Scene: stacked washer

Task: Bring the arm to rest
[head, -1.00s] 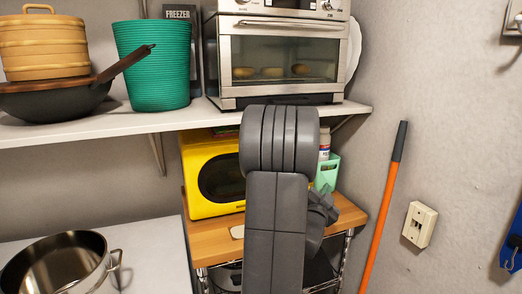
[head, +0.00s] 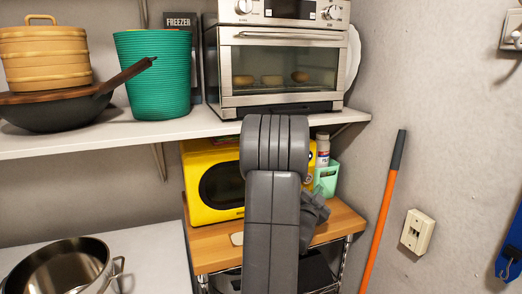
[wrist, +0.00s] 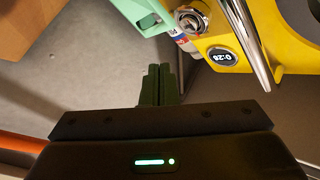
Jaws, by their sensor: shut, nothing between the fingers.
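My gripper (wrist: 160,85) shows in the wrist view with its two dark fingers together, shut and empty. In that view it stands below the mint-green holder and to the left of the yellow microwave's front. In the head view my grey arm rises in the middle, in front of the yellow microwave (head: 212,190) and the wooden cart top (head: 215,245). The fingers are hidden behind the arm there.
A shelf (head: 150,138) holds a toaster oven (head: 280,65), a green basket (head: 155,75) and a wok (head: 55,112). A mint-green holder (head: 326,180) is right of the microwave. An orange-handled pole (head: 380,225) leans on the right wall. A steel pot (head: 65,270) stands lower left.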

